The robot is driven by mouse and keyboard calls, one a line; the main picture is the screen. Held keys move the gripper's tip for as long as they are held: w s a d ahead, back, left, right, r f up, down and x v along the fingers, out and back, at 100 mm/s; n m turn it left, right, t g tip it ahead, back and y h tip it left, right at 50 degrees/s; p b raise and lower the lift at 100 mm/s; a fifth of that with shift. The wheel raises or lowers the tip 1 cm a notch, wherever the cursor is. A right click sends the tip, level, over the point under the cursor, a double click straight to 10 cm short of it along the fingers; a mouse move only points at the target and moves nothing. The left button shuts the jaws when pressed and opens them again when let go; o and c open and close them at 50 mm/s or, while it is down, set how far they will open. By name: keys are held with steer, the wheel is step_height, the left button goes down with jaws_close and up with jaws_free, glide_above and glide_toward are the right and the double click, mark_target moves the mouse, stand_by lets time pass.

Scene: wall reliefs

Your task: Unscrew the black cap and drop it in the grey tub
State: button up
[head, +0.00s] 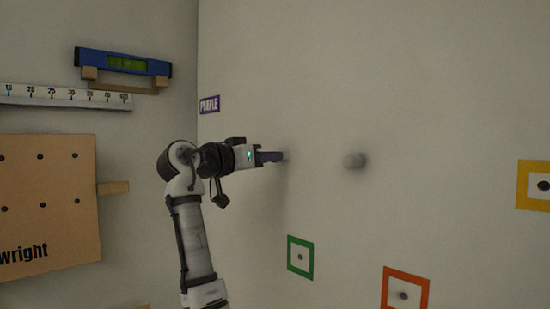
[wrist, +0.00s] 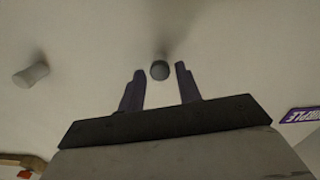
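A small dark grey to black round cap (wrist: 160,70) shows end-on against the pale wall in the wrist view. My gripper (wrist: 160,69) is open, with one finger on each side of the cap and a visible gap on both sides. In the head view my gripper (head: 271,157) points right at the wall, and a small pale stub (head: 284,156) shows just beyond its fingertips. The cap itself is hidden or too small to tell there. No grey tub can be made out in either view.
A pale round knob (head: 354,160) sticks out of the wall to the right. Green (head: 300,257), orange (head: 405,290) and yellow (head: 535,185) square frames are lower and farther right. A purple label (head: 209,104) is up left. A brown pegboard (head: 48,201) is on the left wall.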

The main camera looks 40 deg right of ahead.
steer(key=c, duration=0.5)
steer(key=shift+r+n+p, duration=0.1)
steer(key=shift+n+p, duration=0.2)
steer(key=shift+n, duration=0.7)
steer(key=n, duration=0.3)
steer(key=n+p, duration=0.1)
steer(key=n, duration=0.4)
steer(key=shift+a+p, duration=0.1)
steer(key=shift+p, duration=0.25)
steer(key=n+p, duration=0.1)
steer(key=n, duration=0.4)
steer(key=shift+n, duration=0.3)
